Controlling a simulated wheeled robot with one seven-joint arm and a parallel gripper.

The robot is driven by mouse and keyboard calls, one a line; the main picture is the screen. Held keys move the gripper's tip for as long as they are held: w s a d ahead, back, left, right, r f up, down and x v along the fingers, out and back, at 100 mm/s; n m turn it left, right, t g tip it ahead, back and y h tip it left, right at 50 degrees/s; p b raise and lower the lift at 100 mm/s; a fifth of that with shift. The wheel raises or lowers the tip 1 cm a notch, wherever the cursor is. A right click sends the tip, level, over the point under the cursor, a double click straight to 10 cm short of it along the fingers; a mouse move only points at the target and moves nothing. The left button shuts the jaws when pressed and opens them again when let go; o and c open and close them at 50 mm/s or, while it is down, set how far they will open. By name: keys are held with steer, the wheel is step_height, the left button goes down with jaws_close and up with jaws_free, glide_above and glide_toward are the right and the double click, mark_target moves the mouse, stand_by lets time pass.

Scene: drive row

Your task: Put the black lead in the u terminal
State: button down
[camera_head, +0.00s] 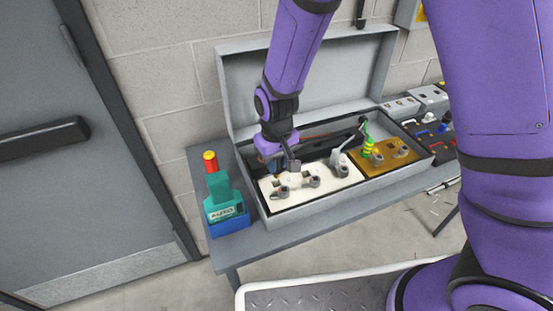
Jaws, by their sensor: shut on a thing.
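My gripper (292,166) is inside the open grey box, low over the left part of the white panel (298,196). It is shut on a small dark piece, which looks like the end of the black lead; arm and fingers hide most of it. Grey terminals (282,192) stand on the white panel, in front of and to the right of the gripper. Their letters are too small to read, so I cannot tell which is u. A dark line, perhaps lead, runs behind the panel toward the box's right.
A yellow-green lead (369,146) stands at a brown panel (385,168) on the right. The box lid (240,75) stands open behind my arm. A green and blue device with a red top (221,196) is left of the box. Other equipment (430,97) lies right.

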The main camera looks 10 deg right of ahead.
mark_target(276, 176)
steer(key=shift+f, duration=2.9)
steer(key=c, duration=0.9)
jaws_free()
steer(key=shift+o, duration=0.2)
step_height(276, 176, up, 10)
steer(key=shift+r, duration=0.4)
